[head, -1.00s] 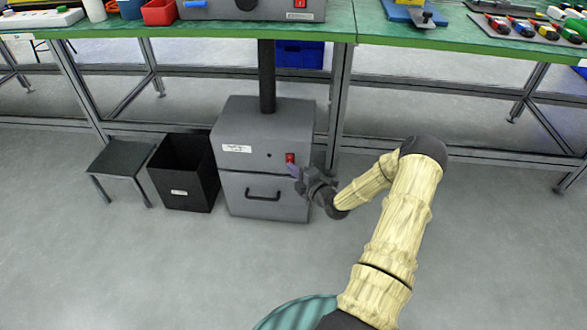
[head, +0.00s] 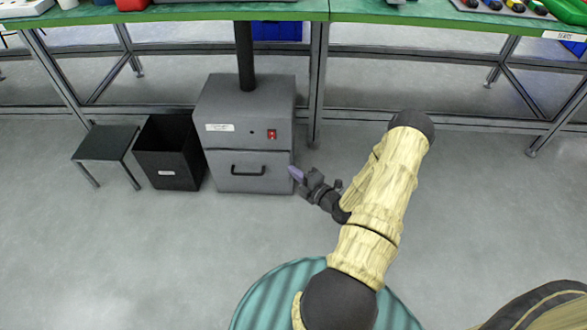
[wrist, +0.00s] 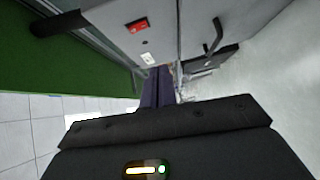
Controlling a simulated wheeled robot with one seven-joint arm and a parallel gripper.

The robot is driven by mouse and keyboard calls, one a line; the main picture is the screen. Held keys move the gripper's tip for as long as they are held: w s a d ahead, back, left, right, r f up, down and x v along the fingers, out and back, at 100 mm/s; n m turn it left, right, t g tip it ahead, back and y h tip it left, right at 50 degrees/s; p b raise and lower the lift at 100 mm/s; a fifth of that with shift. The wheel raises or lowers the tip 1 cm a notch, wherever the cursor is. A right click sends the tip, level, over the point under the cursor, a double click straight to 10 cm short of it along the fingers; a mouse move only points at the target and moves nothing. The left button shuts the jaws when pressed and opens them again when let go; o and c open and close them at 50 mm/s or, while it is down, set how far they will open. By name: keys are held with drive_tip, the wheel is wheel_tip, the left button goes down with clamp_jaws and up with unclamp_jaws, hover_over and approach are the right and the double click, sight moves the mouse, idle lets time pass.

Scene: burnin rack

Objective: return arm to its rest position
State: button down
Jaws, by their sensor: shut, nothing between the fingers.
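My gripper (head: 297,174) is in front of the right side of a grey floor cabinet in the head view, apart from it as far as I can tell. Its purple fingers also show in the wrist view (wrist: 158,88), closed together with nothing between them. My arm is folded over the floor, with the elbow up at the right.
The grey cabinet (head: 222,110) has a red switch (head: 271,134) and a drawer handle (head: 248,171). A black bin (head: 168,155) and a low dark stool (head: 105,143) stand to its left. A green workbench (head: 400,14) runs behind. Grey floor is open at right.

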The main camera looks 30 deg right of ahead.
idle(0.3)
drive_tip(key=w+a+r+m+g+h+p, duration=0.1)
drive_tip(key=a+r+m+g+p, duration=0.3)
drive_tip(key=r, duration=0.4)
drive_tip(key=a+r+m+g+h+p, duration=0.1)
drive_tip(key=a+r+m+g+p, duration=0.15)
drive_tip(key=r+g, duration=0.4)
drive_tip(key=s+a+r+m+g+h+p, duration=0.1)
drive_tip(key=s+a+r+m+g+p, duration=0.15)
drive_tip(key=s+a+r+m, duration=0.6)
drive_tip(key=s+a+r+m+g+p, duration=0.1)
drive_tip(key=s+a+r+m+p, duration=0.3)
drive_tip(key=s+r, duration=0.5)
wheel_tip(320, 180, up, 38)
drive_tip(key=w+p, duration=0.2)
drive_tip(key=p, duration=3.3)
drive_tip(key=shift+m, duration=0.3)
drive_tip(key=shift+w, duration=0.1)
